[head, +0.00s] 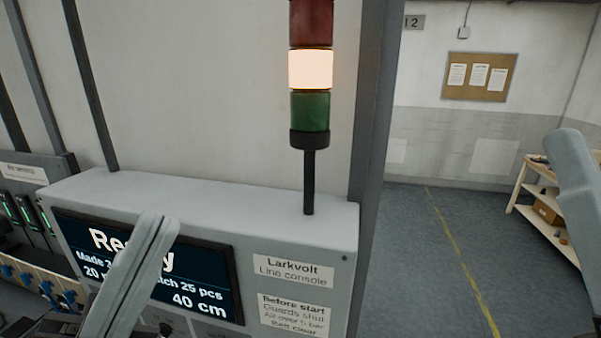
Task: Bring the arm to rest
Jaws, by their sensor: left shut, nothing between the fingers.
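My left arm's grey link (130,275) rises in front of the console screen and covers part of its text. Dark parts of my left gripper (55,328) show at the bottom left edge, mostly cut off by the frame. It is shut and I see nothing held in it. My right arm's grey link (580,185) shows at the right edge. My right gripper is out of view.
The line console (290,235) stands close in front, its screen (212,270) lit. A signal tower (310,112) on it glows in its middle section. Blue fittings (45,290) sit at lower left. A wooden shelf (530,188) stands at right beyond open floor (420,270).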

